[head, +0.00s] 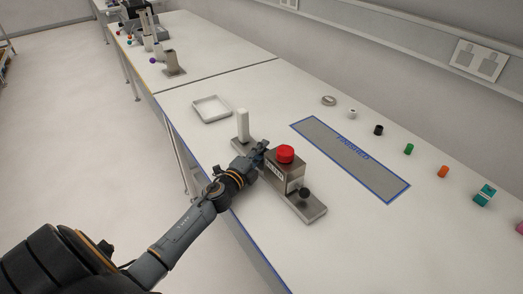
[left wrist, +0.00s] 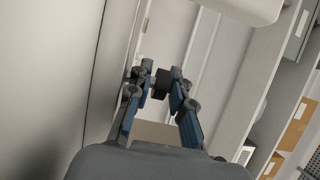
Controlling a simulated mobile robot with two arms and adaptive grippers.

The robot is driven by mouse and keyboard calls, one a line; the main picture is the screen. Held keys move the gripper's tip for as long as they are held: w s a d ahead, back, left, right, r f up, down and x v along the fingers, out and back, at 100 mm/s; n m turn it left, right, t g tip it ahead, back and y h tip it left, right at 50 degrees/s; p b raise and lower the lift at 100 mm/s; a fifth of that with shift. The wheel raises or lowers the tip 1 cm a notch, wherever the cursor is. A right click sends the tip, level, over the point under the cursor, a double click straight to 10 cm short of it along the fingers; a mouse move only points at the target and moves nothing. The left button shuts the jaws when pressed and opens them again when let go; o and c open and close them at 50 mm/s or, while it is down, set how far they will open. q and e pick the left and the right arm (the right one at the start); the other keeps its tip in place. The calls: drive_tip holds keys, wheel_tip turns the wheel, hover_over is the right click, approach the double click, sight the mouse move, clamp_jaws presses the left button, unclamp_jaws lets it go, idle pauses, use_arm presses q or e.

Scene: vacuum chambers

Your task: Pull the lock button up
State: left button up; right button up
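The metal station box (head: 284,178) stands on the table with a red button (head: 286,153) on top. A black knob (head: 304,192) sits at the front right of its base plate. A white upright cylinder (head: 242,124) stands on the plate's far left end. My left gripper (head: 263,149) is at the box's left side, close to the red button, and hides part of the station. In the left wrist view its fingertips (left wrist: 160,78) are a short way apart, with a small dark piece (left wrist: 161,85) between them. I cannot tell whether they grip it. My right gripper is not in view.
A grey mat with a blue border (head: 396,193) lies right of the station. Several small coloured pieces, such as the green one (head: 409,149) and orange one (head: 443,171), stand beyond it. An empty white tray (head: 211,117) is at the far left. The wall runs along the back.

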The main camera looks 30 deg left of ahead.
use_arm(q)
clamp_jaws()
drive_tip(key=shift+r+p, duration=0.85)
drive_tip(key=shift+r, duration=0.05)
unclamp_jaws()
drive_tip(key=shift+s+f, duration=0.2)
drive_tip(key=shift+s, duration=0.35)
drive_tip(key=s, duration=1.1)
drive_tip(key=shift+d+r, duration=0.1)
drive_tip(key=shift+r, duration=0.05)
